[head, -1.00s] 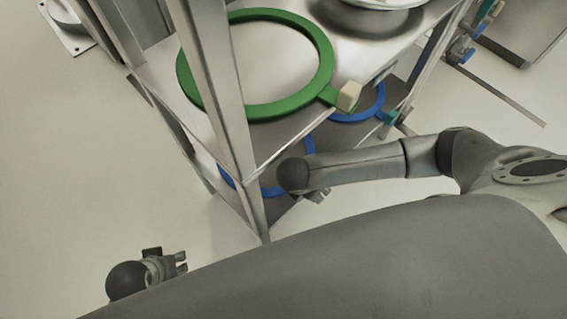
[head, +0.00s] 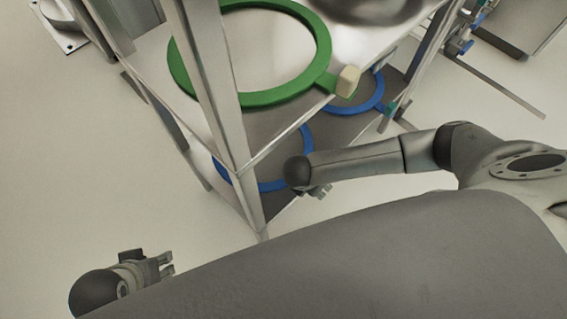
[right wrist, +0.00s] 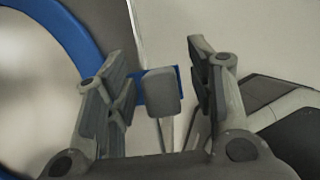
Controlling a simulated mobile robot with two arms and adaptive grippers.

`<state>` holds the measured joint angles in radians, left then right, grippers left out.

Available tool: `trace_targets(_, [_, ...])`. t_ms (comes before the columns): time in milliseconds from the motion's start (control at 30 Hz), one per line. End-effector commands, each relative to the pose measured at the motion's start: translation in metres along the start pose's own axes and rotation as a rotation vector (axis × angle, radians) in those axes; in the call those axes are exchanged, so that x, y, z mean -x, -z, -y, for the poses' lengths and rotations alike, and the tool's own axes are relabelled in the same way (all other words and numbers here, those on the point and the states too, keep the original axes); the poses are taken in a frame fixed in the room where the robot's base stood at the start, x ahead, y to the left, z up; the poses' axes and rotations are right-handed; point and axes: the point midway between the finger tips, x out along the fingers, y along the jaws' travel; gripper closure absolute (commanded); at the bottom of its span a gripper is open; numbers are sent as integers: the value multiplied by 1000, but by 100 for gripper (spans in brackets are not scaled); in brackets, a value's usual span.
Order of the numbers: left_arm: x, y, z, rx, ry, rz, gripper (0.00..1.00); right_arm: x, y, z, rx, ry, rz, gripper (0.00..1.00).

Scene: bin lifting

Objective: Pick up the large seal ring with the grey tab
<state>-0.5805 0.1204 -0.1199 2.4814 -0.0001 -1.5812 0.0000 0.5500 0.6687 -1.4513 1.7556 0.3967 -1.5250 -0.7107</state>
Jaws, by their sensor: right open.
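The large seal ring with the grey tab is blue. Part of its band (right wrist: 68,32) curves through the upper left of the right wrist view. Its grey tab (right wrist: 163,94) stands between the two fingers of my right gripper (right wrist: 157,55), which is open with gaps on both sides. In the head view this blue ring (head: 271,186) lies on the lower shelf, partly hidden by a post and the upper shelf. My right gripper (head: 321,190) is beside it, mostly hidden by my arm. My left gripper (head: 168,264) looks open and empty, low at the left, away from the shelf.
A green ring (head: 180,78) with a cream tab (head: 347,81) lies on the upper shelf (head: 270,141), above the lower one. Another blue ring (head: 352,108) with a teal tab lies on the lower shelf farther right. A metal post (head: 208,85) stands in front. The floor at left is clear.

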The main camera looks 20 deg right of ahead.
Motion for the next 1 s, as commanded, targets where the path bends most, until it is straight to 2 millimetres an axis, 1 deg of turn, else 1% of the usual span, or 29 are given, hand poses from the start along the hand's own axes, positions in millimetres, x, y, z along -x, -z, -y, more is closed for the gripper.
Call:
trace_targets(133, [0,0,0,0,0,0,60,0,0,0,0,0,0,50])
trace_targets(167, [0,0,0,0,0,0,60,0,0,0,0,0,0,53])
trace_targets(533, [0,0,0,0,0,-1,60,1,0,0,0,0,1,100])
trace_targets(833, [0,0,0,1,-1,1,60,1,-1,0,0,-1,1,100])
trace_targets(1000, [-5,1,0,0,-1,5,60,4,-2,0,0,-1,1,100])
